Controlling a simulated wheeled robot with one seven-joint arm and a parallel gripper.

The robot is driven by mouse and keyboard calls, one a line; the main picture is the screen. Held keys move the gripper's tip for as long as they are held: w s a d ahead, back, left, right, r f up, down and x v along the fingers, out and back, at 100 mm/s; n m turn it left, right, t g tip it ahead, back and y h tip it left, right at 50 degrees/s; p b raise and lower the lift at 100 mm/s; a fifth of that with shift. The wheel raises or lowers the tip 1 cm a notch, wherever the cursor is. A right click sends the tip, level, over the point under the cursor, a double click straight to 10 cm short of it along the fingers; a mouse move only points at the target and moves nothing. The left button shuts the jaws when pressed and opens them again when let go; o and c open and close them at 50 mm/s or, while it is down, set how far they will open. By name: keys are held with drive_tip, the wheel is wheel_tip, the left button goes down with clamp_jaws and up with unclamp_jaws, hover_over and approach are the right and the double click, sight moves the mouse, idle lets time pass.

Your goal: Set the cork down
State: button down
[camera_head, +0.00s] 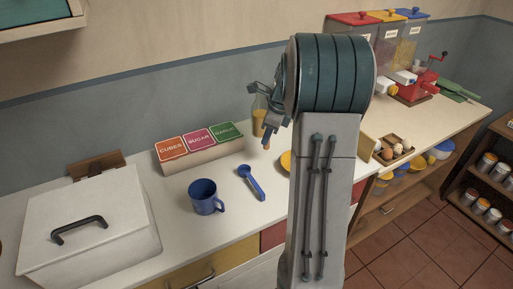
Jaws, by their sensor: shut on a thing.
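My gripper (272,127) is above the counter, left of my large arm, with its fingers pointing down. It is shut on the cork (266,143), a small tan piece at the fingertips, of which little shows. A glass bottle (259,117) with yellow-orange contents stands behind the gripper at the wall, partly hidden by it. The cork appears held above the counter (228,218), apart from its surface.
A blue mug (204,197) and a blue spoon (251,182) are on the counter. A white lidded box (88,222) fills the left. A yellow dish (286,161) is partly hidden by my arm. An egg tray (393,152) is right.

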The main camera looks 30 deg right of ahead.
drive_tip(key=w+a+f, duration=0.1)
drive_tip(key=a, duration=0.1)
drive_tip(key=shift+w+a+f, duration=0.3)
drive_tip(key=shift+w+f, duration=0.05)
drive_tip(key=shift+f, duration=2.05)
drive_tip(key=shift+f, duration=0.1)
drive_tip(key=c, duration=1.4)
unclamp_jaws()
drive_tip(key=shift+o, duration=0.2)
